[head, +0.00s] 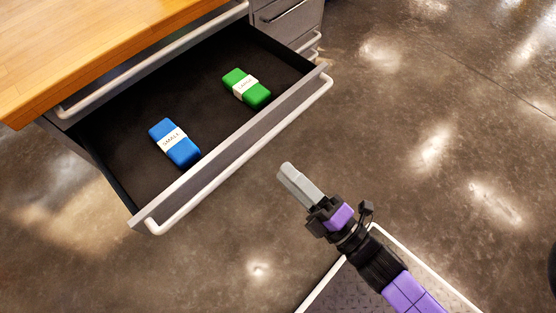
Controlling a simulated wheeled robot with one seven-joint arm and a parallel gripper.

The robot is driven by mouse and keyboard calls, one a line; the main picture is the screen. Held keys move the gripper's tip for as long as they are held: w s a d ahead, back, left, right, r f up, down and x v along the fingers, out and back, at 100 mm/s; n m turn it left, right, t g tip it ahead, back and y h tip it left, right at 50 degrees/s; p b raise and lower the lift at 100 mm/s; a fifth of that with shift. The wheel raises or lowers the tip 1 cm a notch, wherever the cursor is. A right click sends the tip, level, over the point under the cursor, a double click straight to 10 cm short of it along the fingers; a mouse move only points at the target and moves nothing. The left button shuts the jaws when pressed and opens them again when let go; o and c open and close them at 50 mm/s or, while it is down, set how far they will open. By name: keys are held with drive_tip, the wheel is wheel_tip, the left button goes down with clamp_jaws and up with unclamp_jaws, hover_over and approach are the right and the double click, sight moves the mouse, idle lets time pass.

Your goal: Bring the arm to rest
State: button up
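My gripper (288,172) is in the lower middle of the head view, out in front of the open drawer (240,139) and apart from its handle. Its grey fingers lie together with no gap showing, and nothing is seen between them. The arm reaches in from the lower right, with black and purple parts.
In the open drawer lie a blue block (186,153) labelled SMALL and a green block (259,97) with a white label. A wooden worktop (70,45) is at upper left. A white-edged plate (330,289) lies under the arm. The floor at right is clear.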

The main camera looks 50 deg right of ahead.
drive_tip(key=shift+s, duration=0.35)
idle(0.4)
